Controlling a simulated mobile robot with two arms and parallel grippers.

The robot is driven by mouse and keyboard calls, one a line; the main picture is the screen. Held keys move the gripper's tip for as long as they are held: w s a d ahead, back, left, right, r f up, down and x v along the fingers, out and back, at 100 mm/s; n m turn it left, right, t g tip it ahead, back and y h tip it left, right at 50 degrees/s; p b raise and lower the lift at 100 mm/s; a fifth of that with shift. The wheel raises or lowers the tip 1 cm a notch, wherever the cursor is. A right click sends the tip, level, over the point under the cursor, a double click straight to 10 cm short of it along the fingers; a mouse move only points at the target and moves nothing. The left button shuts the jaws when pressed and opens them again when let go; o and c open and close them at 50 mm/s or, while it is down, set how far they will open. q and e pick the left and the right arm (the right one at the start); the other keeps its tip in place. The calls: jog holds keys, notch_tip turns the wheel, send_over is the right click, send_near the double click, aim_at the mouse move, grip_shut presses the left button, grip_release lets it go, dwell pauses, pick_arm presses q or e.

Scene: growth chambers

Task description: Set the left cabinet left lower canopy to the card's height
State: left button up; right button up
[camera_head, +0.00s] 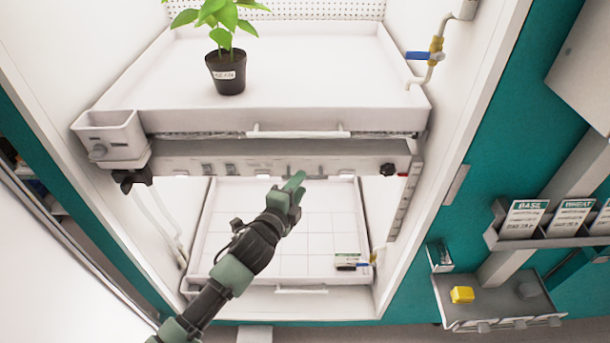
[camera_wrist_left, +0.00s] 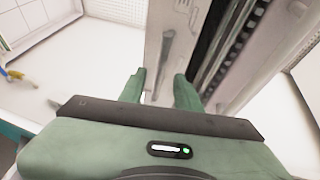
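The lower canopy (camera_head: 260,155) is a grey-white bar under the upper shelf, with small switches on its front and a dark knob at each end, left (camera_head: 132,179) and right (camera_head: 388,170). A vertical strip with marks (camera_head: 403,203) runs down at its right end. My left gripper (camera_head: 297,182) is at the canopy's front, right of its middle; contact cannot be told. In the left wrist view its two green fingers (camera_wrist_left: 160,88) are apart, with a pale panel beyond them. A small card (camera_head: 347,260) is at the lower tray's front right; its text is unreadable. My right gripper is not in view.
The upper tray (camera_head: 330,75) holds a potted plant (camera_head: 226,70). The gridded lower tray (camera_head: 290,262) looks otherwise bare. A blue-handled valve (camera_head: 420,56) is on the right wall. Outside right are label cards (camera_head: 523,218) and a rack (camera_head: 500,308) with a yellow block (camera_head: 462,294).

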pick_arm(q)
jog(key=shift+x, duration=2.2)
jog(key=shift+f, duration=0.1)
grip_shut()
